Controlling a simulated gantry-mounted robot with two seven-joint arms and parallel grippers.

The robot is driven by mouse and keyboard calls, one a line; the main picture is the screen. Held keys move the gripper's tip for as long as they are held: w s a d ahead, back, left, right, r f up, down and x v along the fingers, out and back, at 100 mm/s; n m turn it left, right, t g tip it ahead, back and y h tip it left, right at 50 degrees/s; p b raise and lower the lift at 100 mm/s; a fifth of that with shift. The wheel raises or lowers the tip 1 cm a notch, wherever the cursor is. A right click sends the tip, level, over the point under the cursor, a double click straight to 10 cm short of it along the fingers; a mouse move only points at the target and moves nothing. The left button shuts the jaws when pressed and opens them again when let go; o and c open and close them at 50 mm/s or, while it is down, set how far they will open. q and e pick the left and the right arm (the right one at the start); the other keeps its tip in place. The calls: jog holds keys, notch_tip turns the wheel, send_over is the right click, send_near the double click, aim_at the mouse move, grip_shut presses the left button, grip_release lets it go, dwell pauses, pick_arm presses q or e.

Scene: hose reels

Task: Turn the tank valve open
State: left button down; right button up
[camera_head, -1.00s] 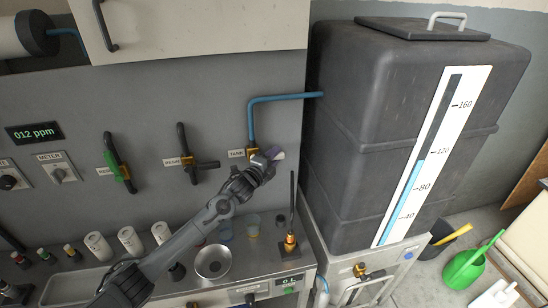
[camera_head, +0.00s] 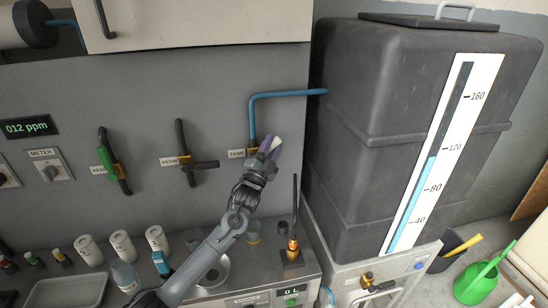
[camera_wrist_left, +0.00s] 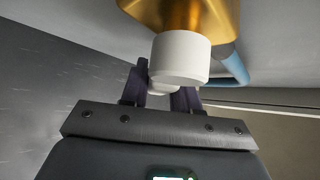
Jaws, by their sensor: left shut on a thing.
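The tank valve (camera_head: 252,152) is a brass fitting on the grey wall beside the TANK label, below a blue pipe. In the left wrist view its brass body (camera_wrist_left: 208,14) and a white cylindrical part (camera_wrist_left: 180,57) are close up. My left gripper (camera_head: 271,146) is at the valve, with its fingers shut on the valve's handle; a pale end (camera_head: 277,142) shows at the fingertips. The fingers (camera_wrist_left: 162,88) are on either side of the white part in the left wrist view. They and the gripper hide much of the handle. My right gripper is out of view.
The large dark tank (camera_head: 350,140) with a level gauge stands to the right, and the blue pipe (camera_head: 285,94) runs into it. Bottles, cups and a brass-based rod (camera_head: 294,245) stand on the counter below.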

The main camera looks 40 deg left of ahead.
pick_arm(q)
jog(key=n+y+b, duration=0.1)
jog(key=n+y, duration=0.1)
jog(key=s+a+n+y+b, duration=0.1)
jog(key=n+y, duration=0.1)
jog(key=n, duration=0.1)
jog(key=r+n+y+b, duration=0.1)
jog(key=n+y, duration=0.1)
jog(key=shift+s+a+r+n+b, duration=0.1)
jog(key=shift+s+a+n+b, duration=0.05)
jog(key=shift+s+n+b, duration=0.2)
jog(key=n+g+y+b, duration=0.1)
jog(key=n+y, duration=0.1)
jog(key=s+a+n+g+y+b, duration=0.1)
jog(key=n+y, duration=0.1)
jog(key=n, duration=0.1)
jog(key=n+g+y+b, duration=0.1)
jog(key=n+y, duration=0.2)
jog(key=shift+s+a+r, duration=0.15)
jog(key=shift+s+r, duration=0.15)
jog(key=shift+r, duration=0.1)
jog(key=shift+s+a+r+n+g+y+b, duration=0.1)
jog(key=shift+n+g+y+b, duration=0.1)
jog(key=shift+n+g+y, duration=0.35)
jog(key=shift+s+a+n+g+y+b, duration=0.15)
jog(key=shift+n+g+y+b, duration=0.2)
jog(key=shift+n, duration=0.35)
jog(key=shift+s+a+r+n+g+y+b, duration=0.1)
jog(key=shift+n+g+y, duration=0.2)
jog(key=shift+n+g, duration=0.25)
